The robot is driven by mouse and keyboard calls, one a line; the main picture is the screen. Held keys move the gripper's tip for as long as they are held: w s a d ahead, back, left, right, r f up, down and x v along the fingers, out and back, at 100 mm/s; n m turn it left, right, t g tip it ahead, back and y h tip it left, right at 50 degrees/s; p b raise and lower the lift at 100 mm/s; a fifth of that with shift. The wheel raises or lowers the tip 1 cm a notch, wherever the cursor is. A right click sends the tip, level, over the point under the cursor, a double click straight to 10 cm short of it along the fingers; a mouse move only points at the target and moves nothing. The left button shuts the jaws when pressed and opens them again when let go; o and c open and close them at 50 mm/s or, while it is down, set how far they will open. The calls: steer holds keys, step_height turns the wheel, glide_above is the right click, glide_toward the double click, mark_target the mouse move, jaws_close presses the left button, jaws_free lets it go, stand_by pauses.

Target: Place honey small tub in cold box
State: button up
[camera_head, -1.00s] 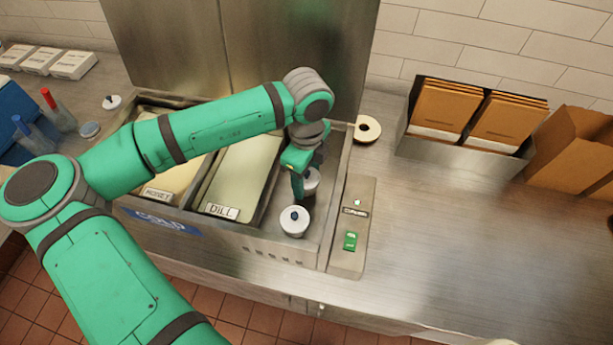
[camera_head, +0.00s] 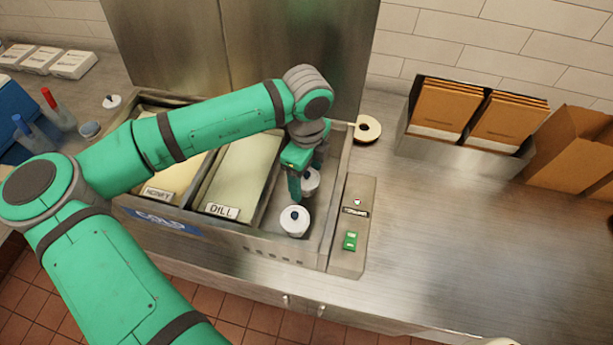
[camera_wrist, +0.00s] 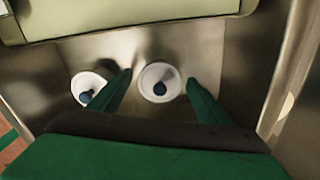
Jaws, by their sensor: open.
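The cold box (camera_head: 278,251) is an open steel bin marked COLD at its front. My gripper (camera_head: 307,180) is open and points down into that compartment. In the wrist view the rear tub (camera_wrist: 155,84) lies between the spread fingers, and the front tub (camera_wrist: 88,86) is outside the left finger. The fingers partly hide the rear tub in the head view.
Lidded compartments labelled HONEY (camera_head: 157,193) and DILL (camera_head: 222,211) fill the cold box's left and middle. A switch panel (camera_head: 350,228) is at its right. A round cream object (camera_head: 368,128) lies behind. The counter right is mostly clear, with brown packets (camera_head: 445,108) at the back.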

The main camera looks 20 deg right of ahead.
step_height(320, 180, up, 11)
steer(key=shift+r, duration=0.15)
stand_by(0.7)
